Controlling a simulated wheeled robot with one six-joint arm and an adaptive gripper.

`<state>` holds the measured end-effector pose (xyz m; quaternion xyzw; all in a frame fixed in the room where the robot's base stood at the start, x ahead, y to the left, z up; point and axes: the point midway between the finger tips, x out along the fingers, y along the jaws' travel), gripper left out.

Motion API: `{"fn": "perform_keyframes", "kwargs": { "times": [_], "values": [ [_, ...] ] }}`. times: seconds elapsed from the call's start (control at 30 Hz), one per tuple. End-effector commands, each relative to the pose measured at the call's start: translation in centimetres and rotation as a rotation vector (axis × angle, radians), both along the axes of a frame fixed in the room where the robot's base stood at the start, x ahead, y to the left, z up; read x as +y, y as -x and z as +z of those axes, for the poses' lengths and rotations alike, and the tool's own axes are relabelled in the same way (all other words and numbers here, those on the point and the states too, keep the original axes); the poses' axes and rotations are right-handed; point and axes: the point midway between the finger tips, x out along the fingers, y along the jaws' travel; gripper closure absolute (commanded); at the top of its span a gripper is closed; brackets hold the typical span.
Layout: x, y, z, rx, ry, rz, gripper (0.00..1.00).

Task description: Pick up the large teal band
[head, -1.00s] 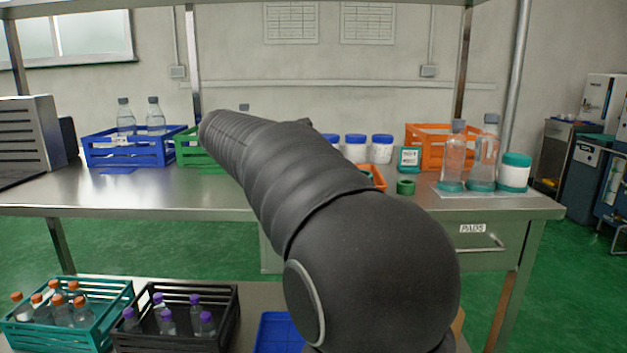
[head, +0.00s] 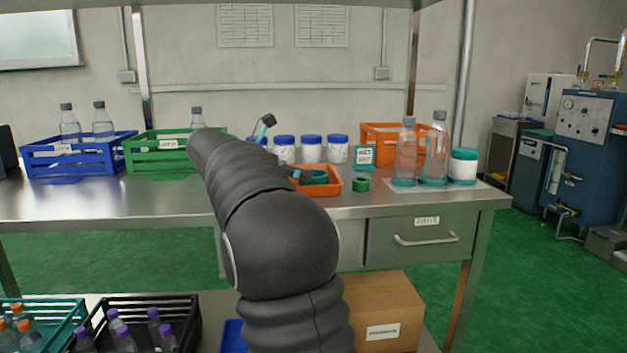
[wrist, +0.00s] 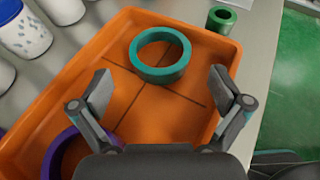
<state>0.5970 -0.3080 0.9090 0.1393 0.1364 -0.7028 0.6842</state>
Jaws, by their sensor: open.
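The large teal band (wrist: 162,73) lies flat in the orange tray (wrist: 125,30), near its far end in the wrist view. In the head view it shows only partly in the tray (head: 335,188), behind my gripper. My gripper (wrist: 161,88) is open and empty above the tray. Its fingers sit apart to the left and right of the band's near side, and neither appears to touch it. A purple band (wrist: 65,145) lies in the tray's near left, partly hidden by my left finger.
A smaller green ring (head: 361,184) stands on the bench just outside the tray. White jars with blue lids (head: 311,149) stand close behind the tray. Bottles (head: 435,150) and a teal-lidded jar (head: 464,166) stand to the right, with an orange crate (head: 380,140) behind.

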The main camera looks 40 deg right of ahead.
Motion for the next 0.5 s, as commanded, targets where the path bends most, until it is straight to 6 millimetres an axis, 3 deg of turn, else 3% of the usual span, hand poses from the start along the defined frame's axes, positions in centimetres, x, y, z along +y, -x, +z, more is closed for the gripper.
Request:
{"fn": "perform_keyframes", "kwargs": {
  "times": [0.17, 0.5],
  "values": [
    [-0.8, 0.0, -0.3, 0.0, 0.0, -0.001, 0.0],
    [-4.9, 0.2, -2.0, -0.001, 0.0, -0.001, 0.0]
  ]
}}
